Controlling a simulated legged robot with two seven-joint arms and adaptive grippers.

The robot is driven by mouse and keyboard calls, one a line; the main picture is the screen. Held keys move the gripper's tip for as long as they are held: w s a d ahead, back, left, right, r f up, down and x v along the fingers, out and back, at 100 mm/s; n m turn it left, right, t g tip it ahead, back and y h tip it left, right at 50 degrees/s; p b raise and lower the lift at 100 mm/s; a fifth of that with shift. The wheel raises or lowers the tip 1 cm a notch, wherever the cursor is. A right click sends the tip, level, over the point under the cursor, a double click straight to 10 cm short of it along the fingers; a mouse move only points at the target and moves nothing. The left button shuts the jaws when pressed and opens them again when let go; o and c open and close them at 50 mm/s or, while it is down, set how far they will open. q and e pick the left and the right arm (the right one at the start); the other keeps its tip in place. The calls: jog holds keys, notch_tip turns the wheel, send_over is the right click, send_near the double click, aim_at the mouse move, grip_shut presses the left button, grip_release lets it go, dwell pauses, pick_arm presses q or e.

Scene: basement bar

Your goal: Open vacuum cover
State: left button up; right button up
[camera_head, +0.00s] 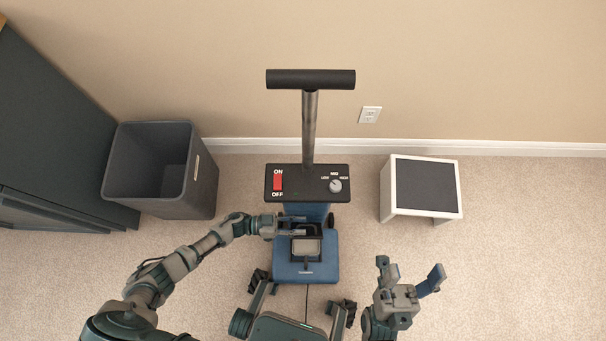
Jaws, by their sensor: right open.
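The blue upright vacuum (291,268) stands on the carpet in the middle, with a black T-handle on a grey pole. Its black control panel (307,183) has a red ON/OFF switch and a LOW/MID/HIGH dial. A dark-framed opening with a pale inner part, apparently the cover area (306,247), is on top of the blue base. My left gripper (306,226) reaches in from the left, its fingers over the near side of the panel at this area. Whether it grips or touches anything is unclear. My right gripper (410,268) is open and empty, right of the vacuum.
A dark grey bin (204,185) stands at the left beside a dark cabinet (52,120). A white stool with a dark top (427,187) stands at the right. The wall with an outlet (370,114) is behind. Carpet at the far right is clear.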

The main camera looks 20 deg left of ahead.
pick_arm(q)
jog(key=v, duration=1)
jog(key=shift+a, duration=0.25)
